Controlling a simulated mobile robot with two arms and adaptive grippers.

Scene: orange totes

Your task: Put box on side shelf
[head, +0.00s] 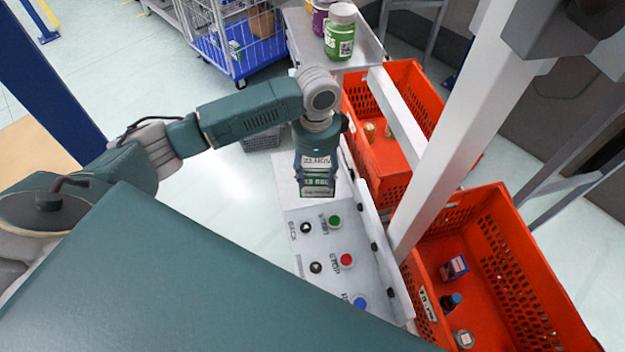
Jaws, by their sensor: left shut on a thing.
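My left gripper (320,152) points down and is shut on a small box (318,183) with dark green sides and white lettering. The fingers and the gripper body hide part of the box. The box is over the far end of the white button panel (318,212); I cannot tell whether it touches the panel. A grey shelf (365,52) with jars on it stands at the top, behind the gripper. My right gripper is not in view.
An orange tote (412,85) with a few small items is right of the gripper. A nearer orange tote (505,290) holds a small box, a bottle and a can. A white post (455,135) rises between them.

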